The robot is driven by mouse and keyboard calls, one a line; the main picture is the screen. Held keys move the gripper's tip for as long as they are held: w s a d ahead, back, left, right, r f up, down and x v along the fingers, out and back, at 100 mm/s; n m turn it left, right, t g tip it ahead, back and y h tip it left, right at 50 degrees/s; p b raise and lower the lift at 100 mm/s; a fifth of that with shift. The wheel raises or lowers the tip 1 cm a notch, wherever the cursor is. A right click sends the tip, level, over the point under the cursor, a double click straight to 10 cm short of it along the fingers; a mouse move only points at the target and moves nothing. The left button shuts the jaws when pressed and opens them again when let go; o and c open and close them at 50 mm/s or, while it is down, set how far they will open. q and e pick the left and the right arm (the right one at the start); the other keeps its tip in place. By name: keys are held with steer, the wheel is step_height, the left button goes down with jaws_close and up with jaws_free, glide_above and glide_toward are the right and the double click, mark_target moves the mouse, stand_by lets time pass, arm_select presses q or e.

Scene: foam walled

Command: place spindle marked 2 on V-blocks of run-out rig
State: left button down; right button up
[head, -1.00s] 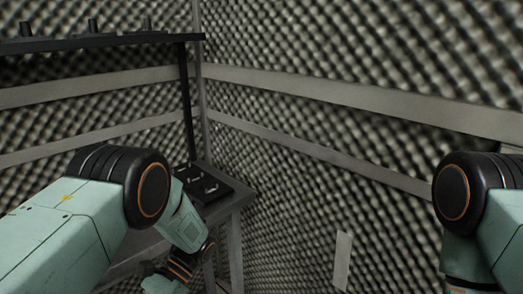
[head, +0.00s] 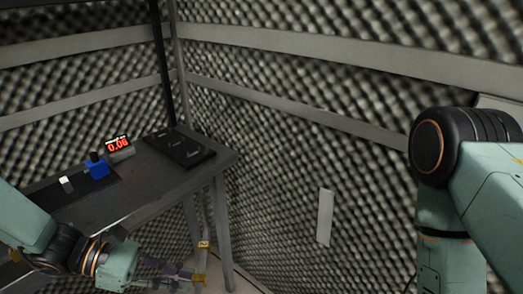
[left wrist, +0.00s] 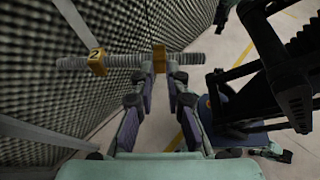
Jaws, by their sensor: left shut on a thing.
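The spindle marked 2 is a grey ribbed rod with a yellow tag reading 2 (head: 203,244) and a second yellow collar. In the left wrist view it lies across the fingertips, tag (left wrist: 96,62) at the left. My left gripper (head: 187,275) is shut on it at the middle collar (left wrist: 159,58), in front of the table, apart from the tabletop. On the table, a red display reading 0.06 (head: 118,146), a blue block (head: 97,167) and a small white block (head: 66,184) stand near a dark base. V-blocks are not clearly made out. My right gripper is out of view.
The grey table (head: 140,196) stands in the foam-walled corner. A black plate with small grey brackets (head: 180,149) lies at its far right end. A dark post rises behind it. A pale strip (head: 325,217) is on the wall. Free floor shows in the wrist view.

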arm_select(q)
steer(key=w+r+n+t+y, duration=0.1)
steer(key=n+t, duration=0.1)
steer(key=w+a+r+n+t+b, duration=0.1)
steer(key=n+t, duration=0.1)
steer(key=t, duration=0.1)
steer(key=w+a+r+n+t+y, duration=0.1)
steer(key=n+t, duration=0.1)
steer(key=shift+w+a+r+n+t+y, duration=0.15)
steer(key=shift+a+r+n+t+y, duration=0.05)
steer(key=shift+n+t+y, duration=0.1)
